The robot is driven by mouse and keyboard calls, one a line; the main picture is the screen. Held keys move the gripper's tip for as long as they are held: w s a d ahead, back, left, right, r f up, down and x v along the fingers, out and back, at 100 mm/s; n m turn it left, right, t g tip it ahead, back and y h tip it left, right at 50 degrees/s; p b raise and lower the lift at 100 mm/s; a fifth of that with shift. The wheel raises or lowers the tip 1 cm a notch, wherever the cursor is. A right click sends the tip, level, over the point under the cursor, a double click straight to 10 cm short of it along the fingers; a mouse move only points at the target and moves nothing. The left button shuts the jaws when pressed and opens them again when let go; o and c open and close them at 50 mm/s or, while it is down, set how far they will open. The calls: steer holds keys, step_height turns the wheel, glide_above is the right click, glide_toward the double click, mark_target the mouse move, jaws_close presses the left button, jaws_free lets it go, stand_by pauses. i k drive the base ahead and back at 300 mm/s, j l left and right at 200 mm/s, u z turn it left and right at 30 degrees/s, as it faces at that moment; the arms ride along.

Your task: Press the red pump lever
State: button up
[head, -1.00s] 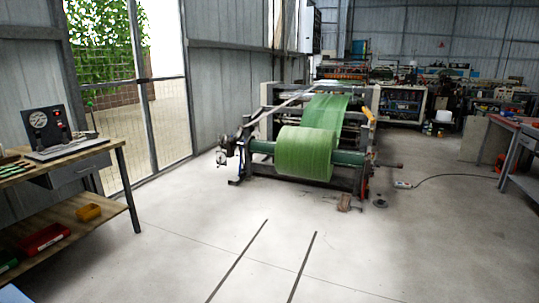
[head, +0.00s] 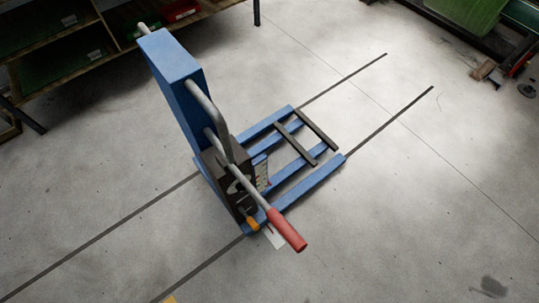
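The red pump lever (head: 287,230) is a grey bar with a red grip at its end. It sticks out from the lower body of a blue hand stacker (head: 182,85) toward the lower right of the head view. The grip hangs raised above the floor, tilted down toward its red end. A small orange part (head: 252,224) sits just below the lever. My gripper is not in view, and nothing touches the lever.
The stacker's blue forks (head: 317,181) with dark crossbars reach to the upper right, between two dark floor lines (head: 392,123). A wooden shelf bench (head: 221,6) stands at upper left. A green roll (head: 468,12) is at upper right. The floor right of the lever is clear.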

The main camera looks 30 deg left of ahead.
mark_target(282, 225)
steer(key=k+j+u, duration=0.1)
steer(key=k+u, duration=0.3)
steer(key=k+j+u, duration=0.35)
steer(key=k+l, duration=0.1)
